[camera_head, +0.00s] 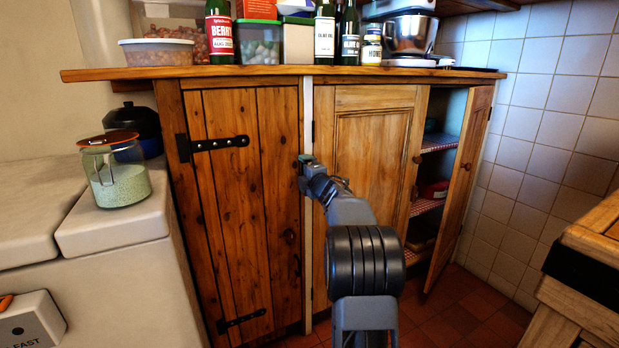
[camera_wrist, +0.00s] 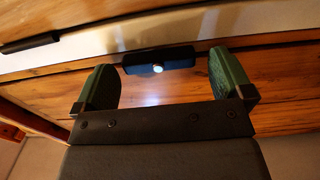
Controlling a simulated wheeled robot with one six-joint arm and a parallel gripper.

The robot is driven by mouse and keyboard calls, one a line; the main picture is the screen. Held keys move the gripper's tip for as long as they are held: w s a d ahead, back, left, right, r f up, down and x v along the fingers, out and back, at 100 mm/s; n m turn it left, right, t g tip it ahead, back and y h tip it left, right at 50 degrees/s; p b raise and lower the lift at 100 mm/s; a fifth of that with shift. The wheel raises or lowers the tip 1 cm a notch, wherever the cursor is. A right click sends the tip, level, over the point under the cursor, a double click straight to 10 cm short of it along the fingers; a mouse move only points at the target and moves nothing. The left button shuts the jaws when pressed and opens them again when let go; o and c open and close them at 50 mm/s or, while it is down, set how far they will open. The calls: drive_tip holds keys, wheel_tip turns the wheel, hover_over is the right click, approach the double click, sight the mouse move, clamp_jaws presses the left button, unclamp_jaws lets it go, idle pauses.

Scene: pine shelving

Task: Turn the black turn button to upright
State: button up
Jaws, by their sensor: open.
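The black turn button (camera_wrist: 158,68) is a short dark bar with a bright round screw head at its middle. In the wrist view its long side runs roughly along the pale upright strip (camera_wrist: 100,44), so it looks about upright. It sits at the edge of the strip and the plank door (camera_head: 233,210). My gripper (camera_wrist: 162,60) is open, with one green finger beyond each end of the button and no contact visible. In the head view my gripper (camera_head: 304,162) is up at the strip, and it mostly hides the button.
The panelled door (camera_head: 368,190) right of the strip is closed. The far-right door (camera_head: 462,185) stands open before shelves. A worktop (camera_head: 285,71) above carries bottles, tubs and a mixer. A glass jar (camera_head: 118,183) stands at left. A wooden table edge (camera_head: 590,250) is at right.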

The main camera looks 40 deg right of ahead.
drive_tip(key=s+a+p, duration=0.1)
drive_tip(key=s+a, duration=0.1)
drive_tip(key=s, duration=1.1)
drive_tip(key=shift+s+p, duration=0.3)
drive_tip(key=s+a+r+m+g+h+p, duration=0.1)
drive_tip(key=a+r+m+g+p, duration=0.1)
drive_tip(key=a+r+m+p, duration=0.45)
drive_tip(key=s+a+r+m+g+h+p, duration=0.1)
drive_tip(key=a+r+m+g+h+p, duration=0.15)
drive_tip(key=r+p, duration=0.5)
drive_tip(key=s+a+r+m+g+y+p, duration=0.2)
drive_tip(key=s+a+g+p, duration=0.3)
drive_tip(key=s+a+p, duration=0.4)
drive_tip(key=s+a+r+m+g+y+p, duration=0.2)
drive_tip(key=s+a+m+g+y+p, duration=0.2)
drive_tip(key=s+a+p, duration=0.5)
drive_tip(key=shift+s+a+r+m+g+p, duration=0.25)
drive_tip(key=shift+s+a+m+g+p, duration=0.1)
drive_tip(key=shift+a+m+p, duration=0.55)
